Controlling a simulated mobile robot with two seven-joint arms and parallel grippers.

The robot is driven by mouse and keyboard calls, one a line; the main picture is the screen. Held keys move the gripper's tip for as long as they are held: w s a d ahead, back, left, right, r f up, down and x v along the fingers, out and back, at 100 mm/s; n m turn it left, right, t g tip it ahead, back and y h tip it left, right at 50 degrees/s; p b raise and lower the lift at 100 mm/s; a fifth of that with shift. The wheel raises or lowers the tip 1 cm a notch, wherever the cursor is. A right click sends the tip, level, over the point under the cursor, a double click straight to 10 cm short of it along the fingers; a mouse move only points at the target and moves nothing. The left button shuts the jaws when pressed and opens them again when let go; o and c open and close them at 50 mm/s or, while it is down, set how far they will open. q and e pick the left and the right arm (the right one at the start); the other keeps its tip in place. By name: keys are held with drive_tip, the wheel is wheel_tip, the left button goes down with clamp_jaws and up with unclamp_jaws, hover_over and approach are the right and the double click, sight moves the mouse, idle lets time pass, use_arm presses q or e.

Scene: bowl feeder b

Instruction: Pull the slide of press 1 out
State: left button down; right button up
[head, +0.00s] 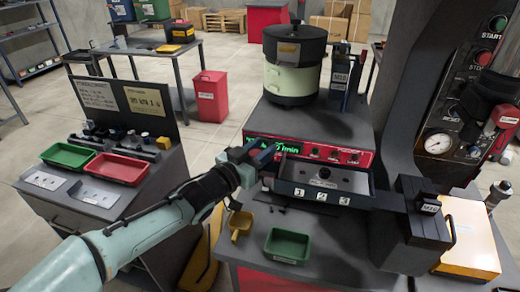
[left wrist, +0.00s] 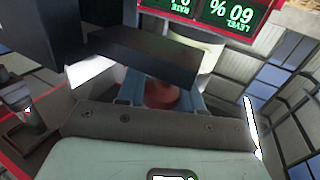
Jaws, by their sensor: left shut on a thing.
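My left gripper (head: 262,157) is at the front left corner of the feeder unit. Its fingers are shut on a dark bar (left wrist: 150,58) in the left wrist view. In the head view the fingers hide most of the held part, and I cannot tell for sure that it belongs to the slide. A dark slide-like tray (head: 322,173) with plates marked 1, 2 and 3 lies just right of the gripper, below the green display (head: 275,146). The press (head: 383,100) stands at the right, with a dark block (head: 415,220) at its foot. My right gripper is not in view.
A bowl feeder (head: 294,65) stands above the display unit. A green tray (head: 287,246) and a small yellow scoop (head: 240,224) are on the bench front. An orange box (head: 468,240) is at the right. A side cart holds a red tray (head: 116,169) and another green tray (head: 68,155).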

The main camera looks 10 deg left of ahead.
use_arm(q)
drive_tip(key=shift+a+r, duration=0.25)
drive_tip(key=shift+r, duration=0.25)
drive_tip(key=c, duration=0.8)
unclamp_jaws()
drive_tip(key=shift+c, duration=0.2)
drive_tip(key=shift+o, duration=0.3)
drive_tip(key=shift+f, duration=0.1)
drive_tip(key=shift+f, duration=0.1)
drive_tip(key=v, duration=1.3)
drive_tip(key=shift+s, duration=0.25)
